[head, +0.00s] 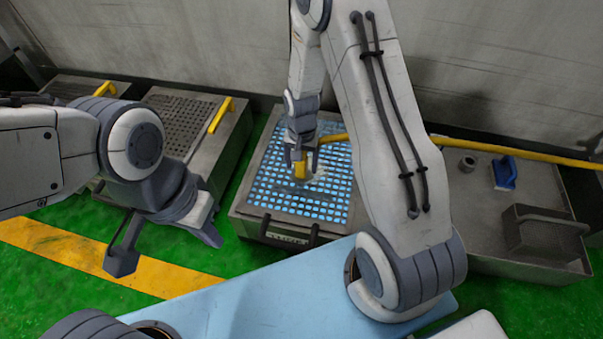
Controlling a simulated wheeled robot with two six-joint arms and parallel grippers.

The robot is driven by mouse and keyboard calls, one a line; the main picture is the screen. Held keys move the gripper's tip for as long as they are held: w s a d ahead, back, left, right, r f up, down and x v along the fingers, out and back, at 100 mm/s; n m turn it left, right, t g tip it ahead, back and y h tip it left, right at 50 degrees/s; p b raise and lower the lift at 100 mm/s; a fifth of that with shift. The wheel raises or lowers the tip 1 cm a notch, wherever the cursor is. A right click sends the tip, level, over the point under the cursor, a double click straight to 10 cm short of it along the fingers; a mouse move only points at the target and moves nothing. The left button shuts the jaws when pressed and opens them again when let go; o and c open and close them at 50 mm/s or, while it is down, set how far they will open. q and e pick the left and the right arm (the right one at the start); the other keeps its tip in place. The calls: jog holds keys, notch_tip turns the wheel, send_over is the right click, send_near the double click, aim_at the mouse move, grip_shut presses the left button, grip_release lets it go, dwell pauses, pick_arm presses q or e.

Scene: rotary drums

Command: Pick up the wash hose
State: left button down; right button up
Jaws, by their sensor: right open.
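The yellow wash hose (500,150) runs in from the right edge, passes behind my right arm and shows again near the wall side of the blue-lit grate. Its yellow nozzle end (302,174) appears upright over the grate. My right gripper (301,163) is open, pointing down, with its fingers around or just beside the nozzle's upper part; contact cannot be told. My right forearm hides the middle of the hose. My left gripper (168,252) is open and empty at the left, over the green floor and yellow stripe, away from the hose.
The blue-lit grate sits in a metal frame (243,208) with dark handles in front. Grated bins with yellow handles (222,114) stand to the left. A metal bench (470,210) at the right holds a blue brush (504,173) and a dark box (540,232). A wall rises behind.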

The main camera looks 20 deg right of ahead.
grip_shut()
jog(key=shift+r, duration=0.1)
